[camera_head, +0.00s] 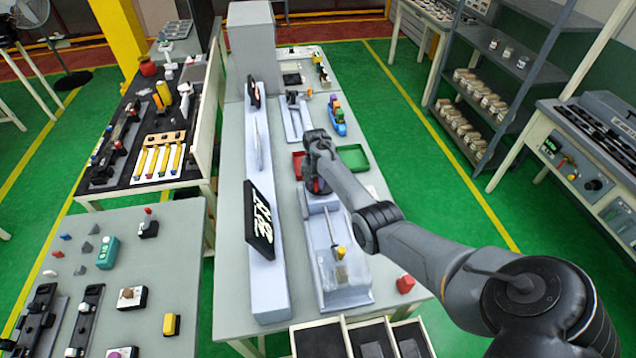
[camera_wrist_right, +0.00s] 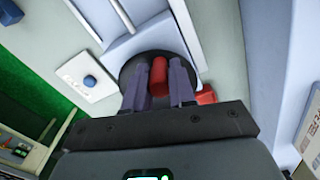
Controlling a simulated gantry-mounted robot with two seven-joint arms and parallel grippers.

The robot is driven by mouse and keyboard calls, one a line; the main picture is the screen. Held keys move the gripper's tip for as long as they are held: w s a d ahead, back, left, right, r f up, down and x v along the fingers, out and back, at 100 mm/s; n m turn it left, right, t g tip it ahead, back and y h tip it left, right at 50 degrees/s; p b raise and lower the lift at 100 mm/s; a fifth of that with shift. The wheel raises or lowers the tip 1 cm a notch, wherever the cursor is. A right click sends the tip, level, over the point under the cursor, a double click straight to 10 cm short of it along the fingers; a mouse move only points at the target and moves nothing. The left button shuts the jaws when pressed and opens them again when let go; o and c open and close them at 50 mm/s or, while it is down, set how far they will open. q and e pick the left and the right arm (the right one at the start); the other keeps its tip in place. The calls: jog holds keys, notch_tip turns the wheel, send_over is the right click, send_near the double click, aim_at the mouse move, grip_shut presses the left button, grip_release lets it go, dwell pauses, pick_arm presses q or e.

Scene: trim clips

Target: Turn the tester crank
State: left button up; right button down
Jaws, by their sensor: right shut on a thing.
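The tester (camera_head: 335,262) is a pale, long fixture on the grey bench, with a yellow-handled part and a clear block near its front end. In the right wrist view its crank shows as a dark round disc (camera_wrist_right: 130,70) with an upright red handle (camera_wrist_right: 158,75). My right gripper (camera_wrist_right: 160,88) has its two fingers on either side of that red handle and is shut on it. In the head view the right gripper (camera_head: 317,183) is at the far end of the tester, and my arm and wrist hide most of the crank. My left gripper is not in view.
A green tray (camera_head: 354,158) and a red tray (camera_head: 298,165) lie beyond the gripper. A tall dark panel (camera_head: 259,218) stands left of the tester. A red block (camera_head: 405,284) sits near the bench's right edge. A white plate with a blue button (camera_wrist_right: 90,81) lies beside the crank.

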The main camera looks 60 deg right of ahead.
jog(key=shift+w+m, duration=0.15)
jog(key=shift+m, duration=0.25)
jog(key=c, duration=0.9)
grip_release()
jog(key=shift+c, duration=0.2)
notch_tip(320, 180, up, 9)
jog(key=shift+r, duration=0.9)
